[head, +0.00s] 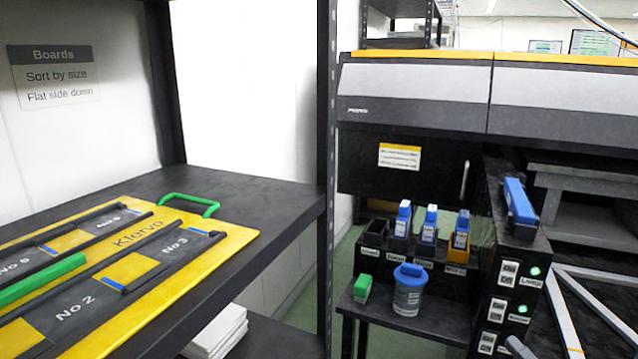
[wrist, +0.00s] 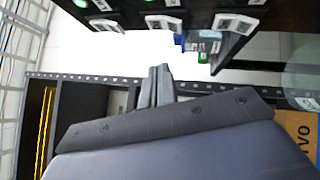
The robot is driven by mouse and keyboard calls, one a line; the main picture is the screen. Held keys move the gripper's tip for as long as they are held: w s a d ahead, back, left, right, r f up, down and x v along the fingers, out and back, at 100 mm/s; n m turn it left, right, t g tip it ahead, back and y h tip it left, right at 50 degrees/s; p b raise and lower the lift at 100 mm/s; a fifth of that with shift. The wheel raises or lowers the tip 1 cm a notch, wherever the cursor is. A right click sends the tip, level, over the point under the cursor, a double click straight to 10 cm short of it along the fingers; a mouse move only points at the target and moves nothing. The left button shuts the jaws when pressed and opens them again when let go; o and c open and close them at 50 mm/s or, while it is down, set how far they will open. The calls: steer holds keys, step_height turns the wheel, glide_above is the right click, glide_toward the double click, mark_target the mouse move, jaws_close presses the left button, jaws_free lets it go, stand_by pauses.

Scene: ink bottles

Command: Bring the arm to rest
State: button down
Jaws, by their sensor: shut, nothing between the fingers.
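My gripper (wrist: 154,72) shows in the wrist view, its two grey fingers side by side and shut with nothing between them. The fingers point toward a bright gap between a dark perforated shelf beam and the black bottle station. I cannot make out the gripper in the head view. In the head view several blue-capped ink bottles, one of them (head: 430,224), stand in the slots of the black station (head: 484,262). A blue-lidded container (head: 408,289) and a green block (head: 362,288) sit on the ledge in front.
A dark shelf (head: 255,192) at left holds a yellow board (head: 226,247) with a green handle (head: 190,204). A black shelf post (head: 326,150) stands between shelf and station. Labelled switches (head: 507,272) are on the station's right side. White stacked sheets (head: 217,333) lie below the shelf.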

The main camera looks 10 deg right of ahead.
steer(key=shift+s+d+f, duration=0.1)
steer(key=shift+s+f, duration=0.05)
steer(key=shift+s, duration=0.3)
steer(key=shift+w, duration=0.1)
